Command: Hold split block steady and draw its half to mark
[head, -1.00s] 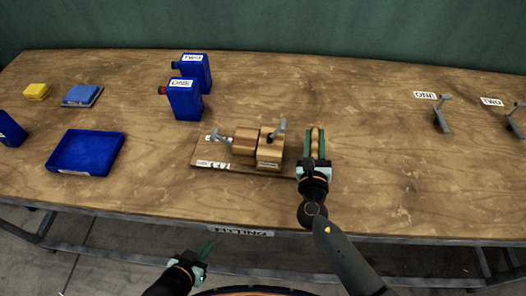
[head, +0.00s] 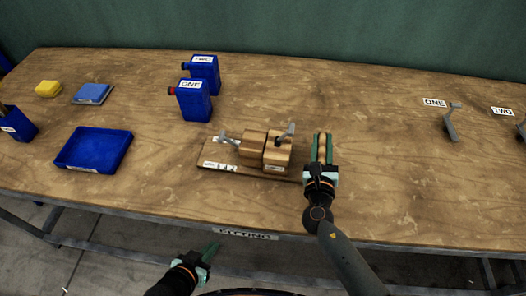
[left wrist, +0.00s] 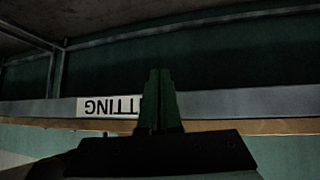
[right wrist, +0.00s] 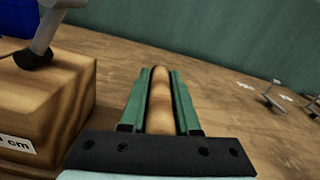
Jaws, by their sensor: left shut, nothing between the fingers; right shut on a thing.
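The split wooden block stands on a wooden base board (head: 216,158) near the table's front, its left half (head: 254,143) and right half (head: 277,153) side by side with a narrow dark gap between them. A label ending in "cm" shows on the near block (right wrist: 40,110) in the right wrist view. My right gripper (head: 322,148) is shut on a rounded wooden handle (right wrist: 161,95) just right of the block. Whether the handle joins the right half is hidden. My left gripper (head: 211,250) is shut and empty, in front of and below the table edge.
Grey levers (head: 290,131) stand at the block. Blue bottles ONE (head: 194,105) and TWO (head: 206,75) stand behind it. A blue tray (head: 126,152) lies left. Grey levers by labels ONE (head: 450,125) and TWO lie far right. The tabletop between is clear.

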